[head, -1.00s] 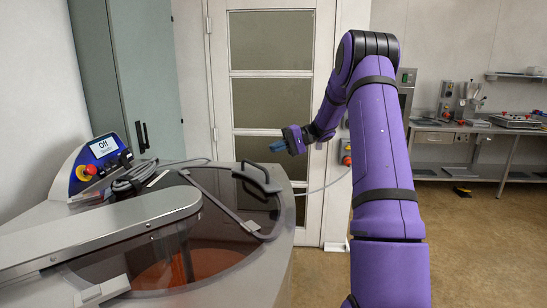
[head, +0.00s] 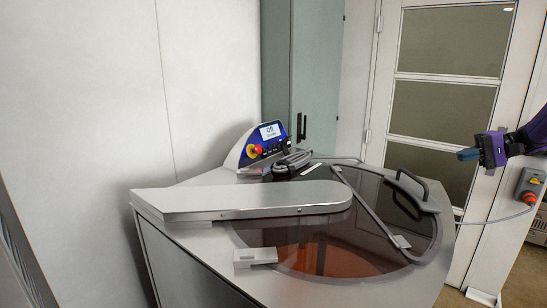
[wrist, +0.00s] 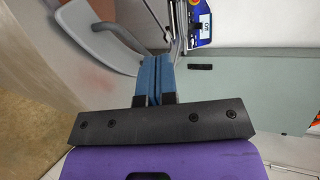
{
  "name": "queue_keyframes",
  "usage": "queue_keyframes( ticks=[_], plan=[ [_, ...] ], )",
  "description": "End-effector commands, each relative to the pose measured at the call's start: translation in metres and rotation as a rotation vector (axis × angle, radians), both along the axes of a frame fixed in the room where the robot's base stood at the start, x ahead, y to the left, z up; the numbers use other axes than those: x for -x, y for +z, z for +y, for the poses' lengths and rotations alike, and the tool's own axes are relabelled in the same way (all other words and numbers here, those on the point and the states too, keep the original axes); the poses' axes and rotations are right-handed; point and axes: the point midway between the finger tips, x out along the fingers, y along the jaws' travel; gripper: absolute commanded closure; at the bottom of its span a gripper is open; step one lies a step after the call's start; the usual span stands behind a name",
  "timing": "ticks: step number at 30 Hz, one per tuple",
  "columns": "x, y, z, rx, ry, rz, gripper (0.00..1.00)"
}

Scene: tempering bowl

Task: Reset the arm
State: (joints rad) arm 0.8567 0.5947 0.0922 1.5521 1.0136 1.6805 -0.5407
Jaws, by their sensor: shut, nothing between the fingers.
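My gripper (head: 468,154) hangs in the air at the right of the head view, in front of the door and beyond the machine's right edge. Its blue fingers are shut with nothing between them. In the wrist view the two blue fingers (wrist: 155,75) lie side by side, pointing toward the machine. Most of my arm is outside the head view. The tempering bowl (head: 320,268) stands in the middle, its dark transparent lid down, with reddish-brown content showing through. The lid's handle (head: 411,186) is left of my gripper and apart from it.
The control panel (head: 268,142) shows "Off" and has a red stop button (head: 256,150). A grey-green cabinet (head: 318,75) and a panelled door (head: 445,90) stand behind. A wall socket with a red plug (head: 530,188) is right of my gripper. A cable runs from it to the machine.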

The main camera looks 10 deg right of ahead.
Motion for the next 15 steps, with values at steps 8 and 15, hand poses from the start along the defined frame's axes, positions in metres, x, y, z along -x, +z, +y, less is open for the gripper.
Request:
queue_keyframes(
  ticks=[8, 15],
  plan=[
    [0.023, 0.044, 0.106, 0.235, 0.094, 0.111, 1.00],
    [0.066, 0.067, 0.184, 0.455, 0.149, 0.162, 1.00]
  ],
)
